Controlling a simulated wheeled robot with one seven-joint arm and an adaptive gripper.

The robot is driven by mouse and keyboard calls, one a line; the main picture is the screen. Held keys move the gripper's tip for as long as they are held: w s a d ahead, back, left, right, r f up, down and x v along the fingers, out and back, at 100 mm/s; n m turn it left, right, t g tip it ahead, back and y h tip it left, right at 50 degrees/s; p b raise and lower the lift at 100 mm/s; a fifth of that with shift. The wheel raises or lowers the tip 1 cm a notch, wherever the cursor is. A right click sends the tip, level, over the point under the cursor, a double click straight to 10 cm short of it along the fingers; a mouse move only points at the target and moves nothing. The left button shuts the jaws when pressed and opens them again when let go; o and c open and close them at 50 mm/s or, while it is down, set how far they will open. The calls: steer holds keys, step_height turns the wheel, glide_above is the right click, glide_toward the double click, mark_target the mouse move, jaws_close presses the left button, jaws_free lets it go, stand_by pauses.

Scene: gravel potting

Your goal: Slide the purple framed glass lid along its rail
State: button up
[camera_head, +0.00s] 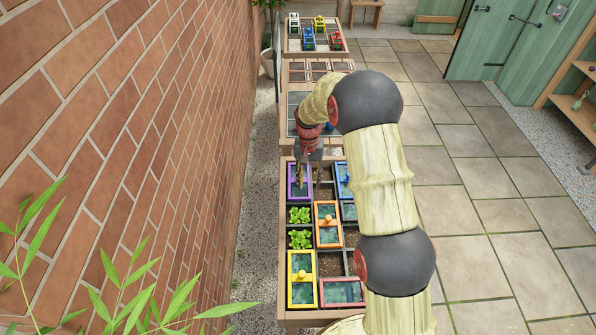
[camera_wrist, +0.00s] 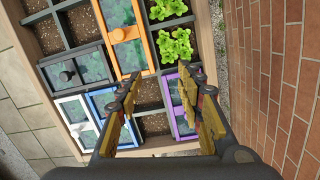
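The purple framed glass lid (camera_head: 299,192) lies at the far left of the planter box in the head view, partly covered by my gripper. It also shows in the wrist view (camera_wrist: 181,121), where my right-hand finger hides part of it. My gripper (camera_wrist: 161,82) is open and empty. Its two fingers point toward the box and stand apart. In the head view my gripper (camera_head: 310,172) hangs over the far end of the box, above the purple lid and the soil cell beside it. I cannot tell its exact height over the lid.
The box also holds an orange lid (camera_head: 327,224), a yellow lid (camera_head: 302,279), a blue lid (camera_wrist: 101,103), a white lid (camera_wrist: 77,120) and leafy green plants (camera_head: 300,238). A brick wall (camera_head: 130,130) runs along the left. Paved floor (camera_head: 480,220) lies open on the right.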

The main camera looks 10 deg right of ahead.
steer(key=w+f+m, duration=0.1)
steer(key=w+f, duration=0.1)
steer(key=w, duration=0.1)
steer(key=w+f+m, duration=0.1)
steer(key=w+f, duration=0.1)
steer(key=w+f+m, duration=0.1)
steer(key=w+f, duration=0.1)
steer(key=w, duration=0.1)
steer(key=shift+w+a+f+t, duration=0.2)
steer(key=shift+w+f+t, duration=0.05)
steer(key=shift+w+t, duration=0.1)
steer(key=w+r, duration=0.1)
steer(key=w+r+m, duration=0.1)
steer(key=w, duration=0.1)
steer(key=w+r+m+t, duration=0.1)
steer(key=w, duration=0.1)
steer(key=shift+a, duration=0.1)
steer(key=shift+r+m, duration=0.1)
steer(key=shift+m, duration=0.4)
steer(key=shift+s, duration=0.1)
steer(key=shift+f+m, duration=0.4)
step_height(320, 180, down, 7)
steer(key=c, duration=0.3)
jaws_close()
